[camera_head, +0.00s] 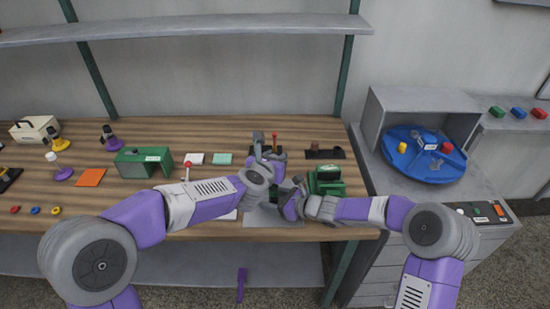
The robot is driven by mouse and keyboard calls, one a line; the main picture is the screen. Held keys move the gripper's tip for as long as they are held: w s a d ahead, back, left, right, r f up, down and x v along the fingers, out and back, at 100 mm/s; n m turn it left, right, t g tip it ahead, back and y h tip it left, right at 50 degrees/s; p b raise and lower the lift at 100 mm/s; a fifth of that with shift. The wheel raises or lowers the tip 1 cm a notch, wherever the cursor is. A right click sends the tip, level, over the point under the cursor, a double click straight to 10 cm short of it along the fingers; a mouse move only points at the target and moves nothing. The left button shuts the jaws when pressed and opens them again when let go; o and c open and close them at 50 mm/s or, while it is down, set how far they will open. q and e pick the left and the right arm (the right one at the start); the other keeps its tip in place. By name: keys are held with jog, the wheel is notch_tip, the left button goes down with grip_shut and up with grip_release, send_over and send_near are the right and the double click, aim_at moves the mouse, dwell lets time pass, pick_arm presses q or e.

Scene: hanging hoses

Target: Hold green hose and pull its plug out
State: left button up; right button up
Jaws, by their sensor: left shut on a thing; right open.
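My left gripper (268,153) is at the back middle of the workbench, above my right gripper in the picture. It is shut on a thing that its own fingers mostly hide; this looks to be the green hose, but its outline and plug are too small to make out. My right gripper (291,203) is open, lower and a little to the right, close to the bench's front part. I cannot tell whether it touches anything.
A green machine (326,181) stands just right of my grippers. A blue turntable (424,154) sits on the right cabinet. A grey shelf (190,28) spans above the wooden bench (110,197).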

jog(key=v, duration=1)
jog(key=shift+s+d+r, duration=0.15)
jog(key=shift+d, duration=0.15)
jog(key=shift+s+d+r, duration=0.2)
jog(key=shift+s+d, duration=0.2)
jog(key=shift+d, duration=0.05)
